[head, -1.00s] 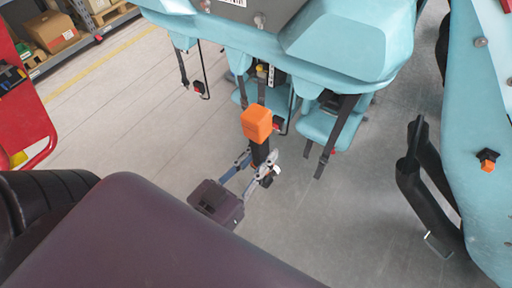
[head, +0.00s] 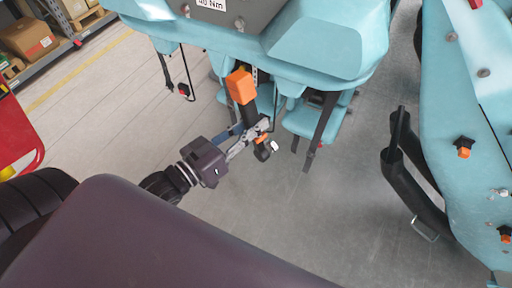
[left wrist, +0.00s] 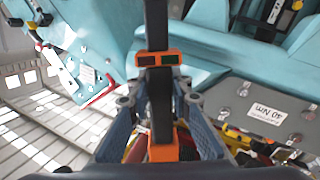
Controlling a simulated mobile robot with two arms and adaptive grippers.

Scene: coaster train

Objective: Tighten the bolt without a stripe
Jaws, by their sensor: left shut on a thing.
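My left gripper (head: 254,128) is shut on a black tool with an orange end (head: 241,87). The tool stands nearly upright in the head view, below the grey plate. In the left wrist view its black body and orange band (left wrist: 160,59) run between the fingers. On the plate are one bolt (head: 186,10) and another bolt (head: 240,22), with a "40 Nm" label (head: 212,4) between them. Both bolts also show in the left wrist view, one (left wrist: 243,88) and the other (left wrist: 295,138). Stripes on them are too small to tell. The tool is apart from both bolts.
The turquoise coaster car (head: 330,48) hangs over the seats (head: 313,122) and dangling straps. Another turquoise body (head: 455,120) with a black restraint (head: 410,180) is at right. Shelves with boxes (head: 28,38) are at far left. The grey floor (head: 330,210) between is clear.

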